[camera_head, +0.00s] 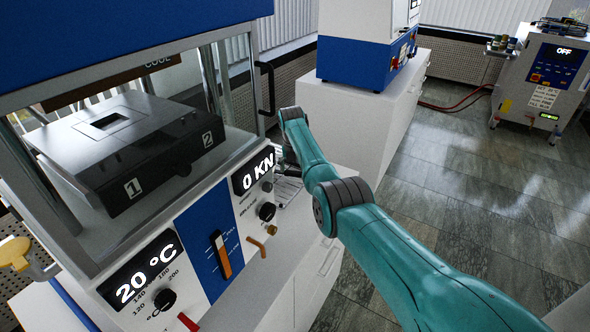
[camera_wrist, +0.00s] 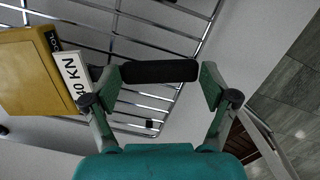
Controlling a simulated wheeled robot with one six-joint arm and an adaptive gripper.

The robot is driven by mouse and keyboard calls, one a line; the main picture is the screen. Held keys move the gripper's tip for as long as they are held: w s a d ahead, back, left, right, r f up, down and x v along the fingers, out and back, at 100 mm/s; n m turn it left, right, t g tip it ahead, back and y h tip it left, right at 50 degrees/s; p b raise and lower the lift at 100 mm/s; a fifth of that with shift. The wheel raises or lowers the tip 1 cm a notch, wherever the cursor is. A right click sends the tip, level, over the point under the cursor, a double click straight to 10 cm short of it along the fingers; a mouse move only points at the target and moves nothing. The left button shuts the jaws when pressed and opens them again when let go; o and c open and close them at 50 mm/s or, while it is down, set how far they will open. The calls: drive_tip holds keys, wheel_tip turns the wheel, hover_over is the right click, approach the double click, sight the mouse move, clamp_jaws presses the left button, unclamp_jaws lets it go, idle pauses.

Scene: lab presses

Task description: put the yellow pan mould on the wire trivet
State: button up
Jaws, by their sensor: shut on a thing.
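In the wrist view my gripper (camera_wrist: 160,80) has its two fingers spread, one at each end of a short black bar (camera_wrist: 158,71), and is shut on it. A yellow block-like thing (camera_wrist: 22,75) at the left edge has a black label and a white "40 KN" label; it may be the yellow pan mould. I cannot tell whether the bar is part of it. The wire trivet (camera_wrist: 135,105) lies behind the bar as chrome wires. In the head view my arm hides the gripper, and only a little of the trivet (camera_head: 288,190) shows on the white bench.
The press (camera_head: 150,130) with its glass guard and dark block stands left, reading 20 °C and 0 KN. Its black door handle (camera_head: 267,88) is close to my arm. A white cabinet (camera_head: 350,120) bears another blue and white machine behind. The tiled floor (camera_head: 450,150) at right is clear.

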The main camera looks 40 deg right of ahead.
drive_tip(key=shift+f, duration=0.45)
idle(0.3)
drive_tip(key=o, duration=1.1)
drive_tip(key=shift+f, duration=0.1)
wheel_tip(320, 180, up, 12)
drive_tip(key=a, duration=0.1)
drive_tip(key=shift+s+a, duration=0.25)
drive_tip(key=shift+s, duration=0.2)
